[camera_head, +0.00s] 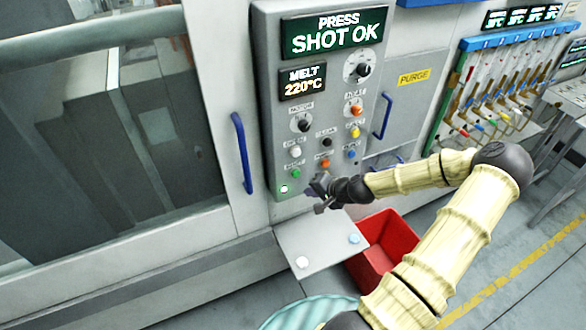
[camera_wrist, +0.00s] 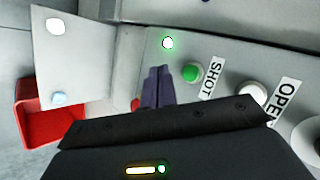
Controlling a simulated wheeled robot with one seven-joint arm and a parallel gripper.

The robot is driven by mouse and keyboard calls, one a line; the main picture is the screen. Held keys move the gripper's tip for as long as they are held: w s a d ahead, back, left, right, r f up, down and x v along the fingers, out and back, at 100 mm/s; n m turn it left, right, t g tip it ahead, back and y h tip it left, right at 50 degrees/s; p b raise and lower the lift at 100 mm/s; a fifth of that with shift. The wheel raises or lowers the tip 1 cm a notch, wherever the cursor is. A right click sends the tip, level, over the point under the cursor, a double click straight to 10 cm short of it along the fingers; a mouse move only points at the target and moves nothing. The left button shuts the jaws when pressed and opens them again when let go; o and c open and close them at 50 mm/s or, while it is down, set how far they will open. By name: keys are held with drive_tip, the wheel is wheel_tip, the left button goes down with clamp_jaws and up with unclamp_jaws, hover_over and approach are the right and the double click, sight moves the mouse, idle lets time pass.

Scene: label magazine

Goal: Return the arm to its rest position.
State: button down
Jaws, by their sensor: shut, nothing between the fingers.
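My gripper (camera_head: 321,193) is at the lower edge of the press control panel (camera_head: 270,130), in front of its bottom buttons. In the wrist view my gripper (camera_wrist: 158,72) has its fingers together with nothing between them. The green SHOT button (camera_wrist: 191,73) is just right of the fingertips there, with a lit lamp (camera_wrist: 168,43) above it. I cannot tell whether the fingers touch the panel. My arm reaches in from the lower right of the head view. The panel's screen reads PRESS SHOT OK (camera_head: 335,32), and a smaller one reads MELT 220°C (camera_head: 303,82).
A pale shelf (camera_head: 320,240) with two round pieces juts out below the panel. A red bin (camera_head: 385,240) stands on the floor beside it. Blue handles (camera_head: 241,152) stick out from the machine's doors. A blue rack (camera_head: 505,80) stands at the right. Floor at lower right is open.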

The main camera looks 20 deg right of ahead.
drive_tip(key=s+a+f+n+g+b, duration=0.1)
drive_tip(key=s+a+n+g+b, duration=0.1)
drive_tip(key=s+a+n+g, duration=0.55)
drive_tip(key=s+a+r+n+t+h+b, duration=0.1)
drive_tip(key=s+a+r+n+h+b, duration=0.2)
drive_tip(key=s+a+r, duration=0.5)
wheel_tip(320, 180, up, 3)
drive_tip(key=shift+s+a+h+b, duration=0.2)
drive_tip(key=shift+s+h+b, duration=0.35)
drive_tip(key=shift+s+h, duration=0.1)
drive_tip(key=shift+w, duration=0.15)
idle(2.2)
